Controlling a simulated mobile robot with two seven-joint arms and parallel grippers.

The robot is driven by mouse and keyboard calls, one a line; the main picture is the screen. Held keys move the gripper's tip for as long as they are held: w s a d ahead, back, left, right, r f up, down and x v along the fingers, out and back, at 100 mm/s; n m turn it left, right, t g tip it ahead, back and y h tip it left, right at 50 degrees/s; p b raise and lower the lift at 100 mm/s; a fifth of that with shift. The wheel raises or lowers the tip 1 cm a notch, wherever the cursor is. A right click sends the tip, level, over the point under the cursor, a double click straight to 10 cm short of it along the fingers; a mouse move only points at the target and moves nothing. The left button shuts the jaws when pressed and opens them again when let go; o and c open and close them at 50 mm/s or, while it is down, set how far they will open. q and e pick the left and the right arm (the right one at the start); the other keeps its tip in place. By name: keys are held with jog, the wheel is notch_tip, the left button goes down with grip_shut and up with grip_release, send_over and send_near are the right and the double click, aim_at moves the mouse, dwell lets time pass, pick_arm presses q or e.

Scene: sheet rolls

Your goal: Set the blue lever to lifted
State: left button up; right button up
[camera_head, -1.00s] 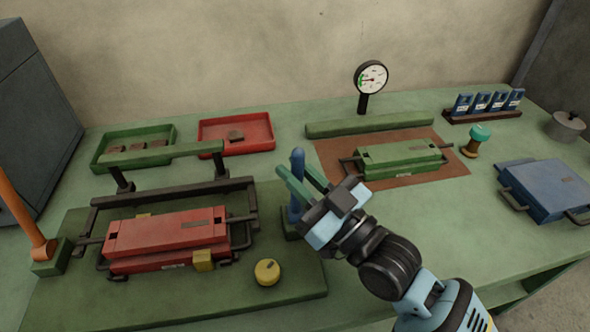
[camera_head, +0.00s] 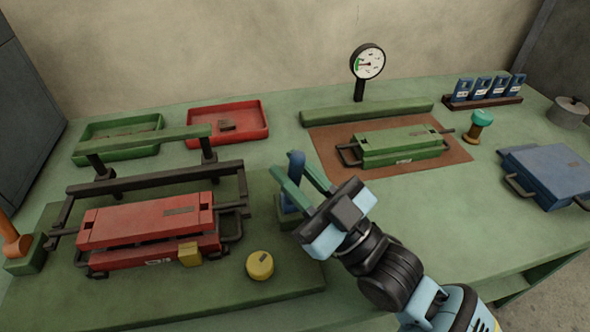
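The blue lever (camera_head: 297,161) stands near the right edge of the green base plate (camera_head: 228,288), in a dark green mount (camera_head: 288,219). It looks roughly upright; its exact tilt is hard to tell. My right gripper (camera_head: 290,170) reaches in from the lower right, with its two green fingers apart. The fingers lie on either side of the lever in the picture and partly cover its lower part. I cannot tell whether they touch it. My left gripper is out of view.
A red roll unit (camera_head: 150,222) and yellow knob (camera_head: 260,265) are on the plate. An orange lever (camera_head: 14,242) is at the far left. A gauge (camera_head: 368,62), green block (camera_head: 400,145) and blue case (camera_head: 548,172) stand behind and right. The front-right table is clear.

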aim_at(300, 180)
jog(key=o, duration=0.3)
jog(key=shift+d, duration=0.1)
jog(key=b+v, duration=0.1)
jog(key=v, duration=0.5)
jog(key=shift+s+d+f, duration=0.15)
jog(key=shift+d+f, duration=0.05)
jog(key=shift+d, duration=0.05)
jog(key=shift+s+d+f, duration=0.25)
jog(key=shift+s+d, duration=0.05)
jog(key=shift+d, duration=0.1)
